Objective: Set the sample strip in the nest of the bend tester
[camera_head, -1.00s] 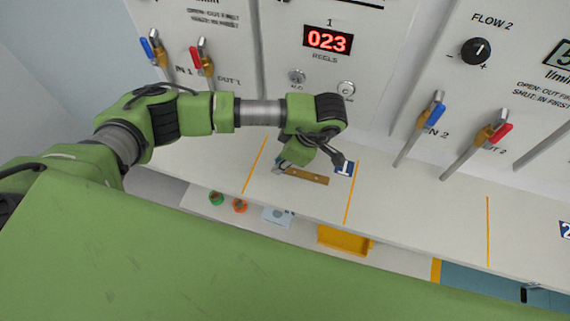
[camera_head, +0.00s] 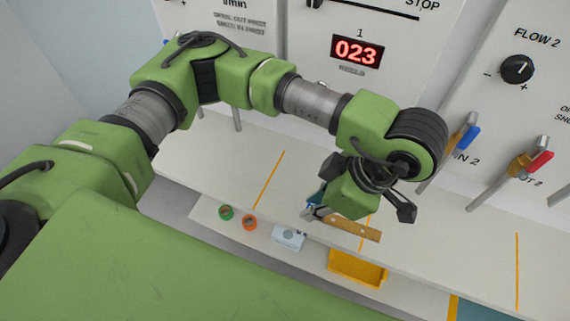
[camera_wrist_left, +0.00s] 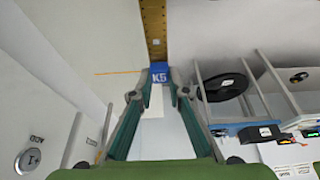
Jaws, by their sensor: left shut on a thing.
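The sample strip is a long brown-gold bar (camera_head: 353,228) with a blue end marked K5 (camera_wrist_left: 159,73). My left gripper (camera_head: 318,208) is shut on that blue end, and its fingertips (camera_wrist_left: 158,88) close on both sides of it in the wrist view. The strip sticks out from the fingers and appears raised above the counter. A small pale blue-grey block (camera_head: 289,237) with a round mark sits on the lower shelf; I cannot tell whether it is the bend tester. No nest can be made out. My right gripper is out of view.
A yellow bin (camera_head: 357,268), a green ring (camera_head: 226,212) and an orange ring (camera_head: 249,222) are on the lower shelf. The white counter (camera_head: 220,160) has orange lines. Valve levers (camera_head: 528,163) stand at the right. The wrist view shows a rack with a black reel (camera_wrist_left: 227,87).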

